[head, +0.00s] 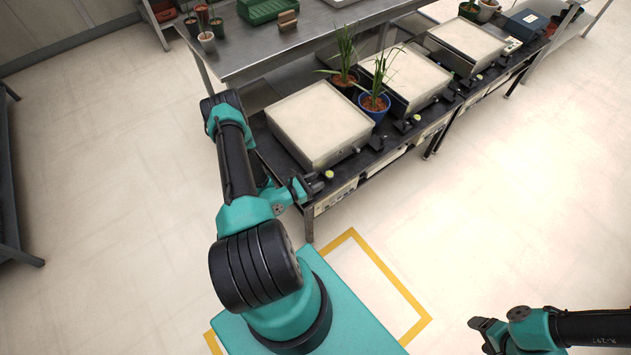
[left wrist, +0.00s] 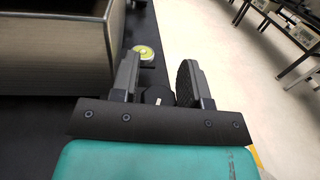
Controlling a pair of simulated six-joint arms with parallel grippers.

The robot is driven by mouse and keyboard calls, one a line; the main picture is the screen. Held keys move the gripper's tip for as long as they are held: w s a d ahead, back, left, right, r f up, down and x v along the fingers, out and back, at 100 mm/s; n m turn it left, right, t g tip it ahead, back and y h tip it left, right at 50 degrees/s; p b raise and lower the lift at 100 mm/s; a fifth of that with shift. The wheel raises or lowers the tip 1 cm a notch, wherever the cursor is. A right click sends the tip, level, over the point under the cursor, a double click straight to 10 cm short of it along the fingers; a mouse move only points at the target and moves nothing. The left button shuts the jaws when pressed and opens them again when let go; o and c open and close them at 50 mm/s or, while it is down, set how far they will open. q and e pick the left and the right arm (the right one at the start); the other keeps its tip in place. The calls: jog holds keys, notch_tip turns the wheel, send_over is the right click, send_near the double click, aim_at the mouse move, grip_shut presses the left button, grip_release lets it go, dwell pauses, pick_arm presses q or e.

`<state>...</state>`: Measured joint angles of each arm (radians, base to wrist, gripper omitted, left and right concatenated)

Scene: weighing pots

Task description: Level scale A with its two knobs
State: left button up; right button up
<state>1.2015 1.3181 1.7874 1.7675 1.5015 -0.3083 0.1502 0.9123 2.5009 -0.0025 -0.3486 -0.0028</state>
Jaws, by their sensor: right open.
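Several pale-topped scales stand in a row on the dark bench; I cannot read which is A. The nearest scale (head: 318,122) has a yellow-green bubble level (head: 329,175) at its front corner, also seen in the left wrist view (left wrist: 145,52). My left gripper (head: 314,184) is at that corner. In the left wrist view its fingers (left wrist: 158,82) stand on either side of a black knob (left wrist: 157,96) with a white mark; I cannot tell whether they touch it. The bubble's position is too small to tell. My right gripper (head: 484,336) is open and empty, over the floor at lower right.
A blue pot (head: 374,107) with a green plant stands between the nearest scale and the second scale (head: 411,77). Another potted plant (head: 343,78) is behind it. A steel table (head: 235,62) runs along the back. The floor in front is clear.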

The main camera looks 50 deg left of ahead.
pick_arm(q)
jog(key=shift+s, duration=0.15)
jog(key=s+a, duration=0.3)
jog(key=s, duration=1.4)
jog(key=shift+w, duration=0.1)
